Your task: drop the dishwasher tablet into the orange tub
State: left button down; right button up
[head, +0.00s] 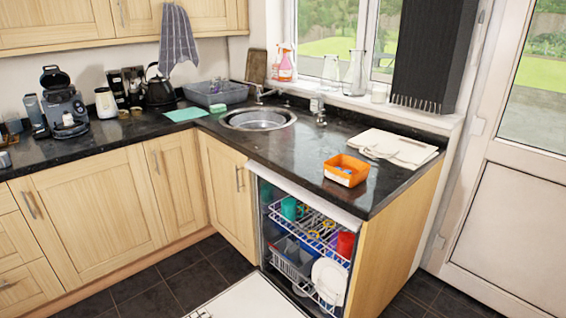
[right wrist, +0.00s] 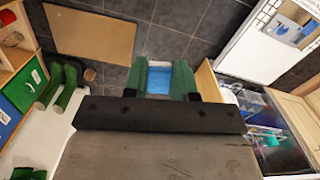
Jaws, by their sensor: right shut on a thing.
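The orange tub (head: 346,170) sits on the dark granite worktop (head: 301,160) near its front right corner in the head view. It is open at the top, with a pale patch on its near side. In the right wrist view my right gripper (right wrist: 160,72) has its two green fingers shut on a small blue and white block, the dishwasher tablet (right wrist: 159,79). Dark floor tiles show behind it, and the tub does not show in that view. Neither gripper shows in the head view, and the left is in no frame.
The dishwasher is open under the worktop, with its door (head: 245,300) lowered and its racks (head: 306,235) holding dishes. Folded cloth (head: 382,147) lies behind the tub. The sink (head: 258,119) is to the left. Green boots (right wrist: 65,85) and a mat (right wrist: 90,32) show in the right wrist view.

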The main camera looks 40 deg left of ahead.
aim_at(356, 179)
jog(key=i+l+u, duration=0.15)
jog(key=u, duration=0.25)
jog(key=i+l+u, duration=0.2)
jog(key=u, duration=0.25)
jog(key=i+l+u, duration=0.15)
jog(key=l+u, duration=0.5)
jog(key=u, duration=0.15)
jog(key=i+l+u, duration=0.1)
jog(key=l+u, duration=0.3)
